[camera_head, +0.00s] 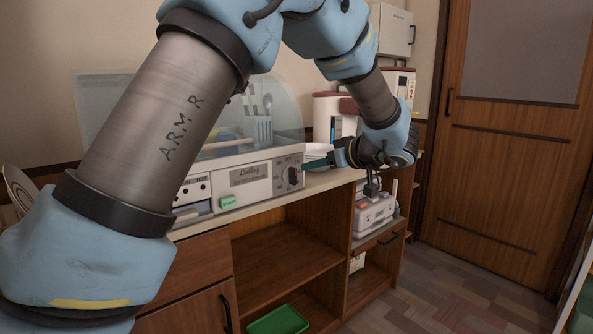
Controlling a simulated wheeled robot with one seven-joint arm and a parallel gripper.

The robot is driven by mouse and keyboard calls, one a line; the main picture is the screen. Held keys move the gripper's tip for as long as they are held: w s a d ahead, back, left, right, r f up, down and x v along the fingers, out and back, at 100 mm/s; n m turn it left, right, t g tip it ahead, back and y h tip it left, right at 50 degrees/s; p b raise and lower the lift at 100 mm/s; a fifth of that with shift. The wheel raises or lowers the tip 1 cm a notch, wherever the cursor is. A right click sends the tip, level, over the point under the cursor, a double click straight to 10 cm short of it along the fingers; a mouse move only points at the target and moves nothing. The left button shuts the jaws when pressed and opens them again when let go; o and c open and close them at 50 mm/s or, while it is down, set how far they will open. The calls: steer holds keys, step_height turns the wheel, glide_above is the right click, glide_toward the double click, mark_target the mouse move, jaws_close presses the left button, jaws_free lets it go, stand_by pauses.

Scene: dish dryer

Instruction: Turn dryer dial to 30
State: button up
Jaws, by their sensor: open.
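The dish dryer (247,172) is a pale box with a clear domed cover, standing on the counter behind my arm. Its dial (294,176) is a dark knob with a red mark near the right end of the front panel. The dial's scale is too small to read. My gripper (312,165) is just right of the dial, its dark jaws pointing left toward it. The jaws are open. I cannot tell whether they touch the dial or stand around it. My own arm hides the dryer's left part.
A white bowl (318,152) and a white-and-red appliance (333,117) stand behind the gripper. A green sponge-like block (228,202) is at the dryer's front. A white device (374,215) sits on the shelf below. A wooden door (515,140) is at right, with open floor before it.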

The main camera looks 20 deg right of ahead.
mark_target(296, 169)
steer(key=p+x, duration=0.1)
steer(key=x, duration=0.7)
steer(key=shift+w+f, duration=0.1)
jaws_close()
stand_by(0.4)
